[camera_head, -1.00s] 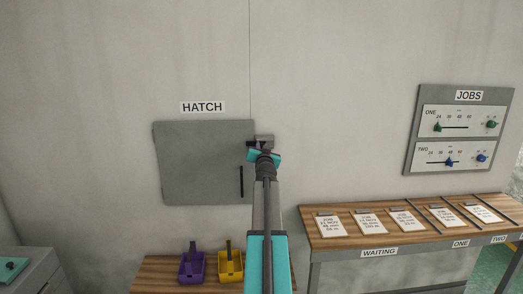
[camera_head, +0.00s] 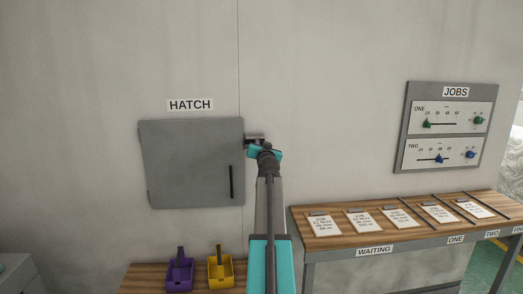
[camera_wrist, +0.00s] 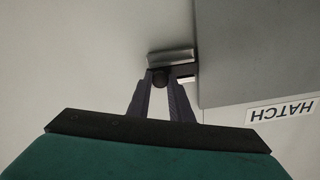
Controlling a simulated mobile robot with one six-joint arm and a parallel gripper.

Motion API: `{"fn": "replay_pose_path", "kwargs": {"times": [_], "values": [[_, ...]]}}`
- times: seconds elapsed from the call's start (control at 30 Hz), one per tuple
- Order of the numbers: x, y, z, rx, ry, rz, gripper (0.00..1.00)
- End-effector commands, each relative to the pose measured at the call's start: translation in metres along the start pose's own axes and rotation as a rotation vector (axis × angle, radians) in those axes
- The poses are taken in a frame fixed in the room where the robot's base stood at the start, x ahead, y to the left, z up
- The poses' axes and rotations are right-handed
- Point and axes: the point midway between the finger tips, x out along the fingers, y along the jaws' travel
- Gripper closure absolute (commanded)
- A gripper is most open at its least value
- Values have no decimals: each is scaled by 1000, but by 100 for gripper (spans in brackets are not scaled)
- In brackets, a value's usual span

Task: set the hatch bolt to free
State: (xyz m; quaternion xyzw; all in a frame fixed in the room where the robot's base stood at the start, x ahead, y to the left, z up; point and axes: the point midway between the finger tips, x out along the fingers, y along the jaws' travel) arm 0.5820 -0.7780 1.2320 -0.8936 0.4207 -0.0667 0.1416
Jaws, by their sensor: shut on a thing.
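The grey hatch door (camera_head: 190,165) is flush in the wall under its HATCH label (camera_head: 190,105), with a dark vertical handle (camera_head: 231,182) near its right edge. The hatch bolt (camera_head: 253,138) sits at the door's upper right edge. In the wrist view, the bolt shows as a grey metal housing (camera_wrist: 171,57) with a dark round knob (camera_wrist: 160,78) and a short bar reaching toward the door edge. My gripper (camera_wrist: 161,84) is shut on the bolt's knob, its two dark fingers on either side. In the head view, my wrist hides part of the bolt.
Below the hatch, a wooden bench (camera_head: 140,278) holds a purple bin (camera_head: 180,275) and a yellow bin (camera_head: 220,272). To the right stands a wooden table (camera_head: 313,240) with several job cards. A JOBS panel (camera_head: 402,150) with sliders hangs above it.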

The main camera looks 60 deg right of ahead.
Motion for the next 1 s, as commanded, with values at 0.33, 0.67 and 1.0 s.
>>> {"fn": "replay_pose_path", "kwargs": {"times": [0.33, 0.67, 1.0], "values": [[0, 0, -4, -2, 8, 0, 100], [0, -4, -1, -2, 3, -4, 62], [-7, -4, 0, -2, 1, -5, 62]]}}
